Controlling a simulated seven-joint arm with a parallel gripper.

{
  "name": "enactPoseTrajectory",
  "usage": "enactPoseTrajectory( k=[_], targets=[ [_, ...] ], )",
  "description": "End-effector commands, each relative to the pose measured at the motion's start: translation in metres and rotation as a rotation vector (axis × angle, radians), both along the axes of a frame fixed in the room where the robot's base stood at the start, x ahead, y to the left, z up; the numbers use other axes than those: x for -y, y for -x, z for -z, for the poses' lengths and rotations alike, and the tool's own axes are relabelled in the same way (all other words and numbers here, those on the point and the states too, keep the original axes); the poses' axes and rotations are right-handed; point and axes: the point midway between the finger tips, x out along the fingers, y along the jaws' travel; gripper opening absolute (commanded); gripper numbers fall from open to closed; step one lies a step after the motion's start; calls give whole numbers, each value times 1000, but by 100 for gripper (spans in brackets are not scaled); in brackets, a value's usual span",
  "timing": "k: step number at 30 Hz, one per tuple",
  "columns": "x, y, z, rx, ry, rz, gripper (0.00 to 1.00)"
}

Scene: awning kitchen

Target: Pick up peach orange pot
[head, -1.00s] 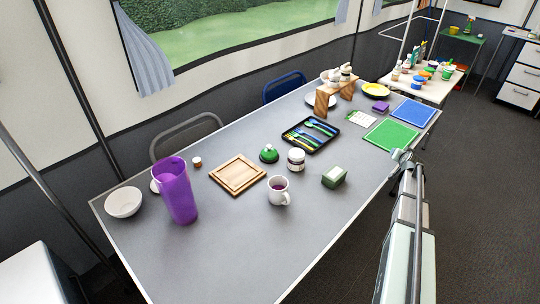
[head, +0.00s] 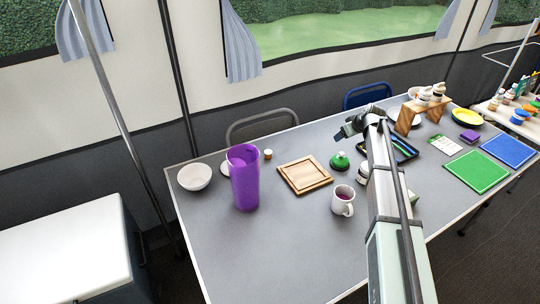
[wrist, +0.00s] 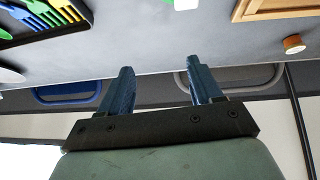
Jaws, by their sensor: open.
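The small peach-orange pot (head: 267,154) stands upright on the grey table, right of the tall purple vase and near the table's far edge. It also shows at the upper right of the wrist view (wrist: 293,44). My gripper (head: 346,130) is above the far side of the table, to the right of the pot and apart from it. In the wrist view its two fingers (wrist: 160,78) are spread with nothing between them.
The purple vase (head: 244,178) and a white bowl (head: 194,177) stand left of the pot. A wooden tray (head: 304,174), green-domed item (head: 340,161) and white mug (head: 343,200) lie to its right. A grey chair (head: 262,124) is behind the table.

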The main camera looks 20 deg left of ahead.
Motion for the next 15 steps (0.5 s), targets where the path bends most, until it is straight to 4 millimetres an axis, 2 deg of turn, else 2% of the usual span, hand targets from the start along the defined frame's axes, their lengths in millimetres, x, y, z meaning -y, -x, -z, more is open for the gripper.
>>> enactPoseTrajectory(
  k=[1, 3, 9, 12, 15],
  targets=[
    [-33, 4, -7, -8, 16, -70, 64],
    [-72, 15, -16, -23, 38, -166, 64],
    [-171, 53, -39, -55, 96, -426, 64],
    [-204, 73, -44, -79, 122, -526, 64],
    [-223, 92, -40, -119, 149, -598, 64]
  ],
)
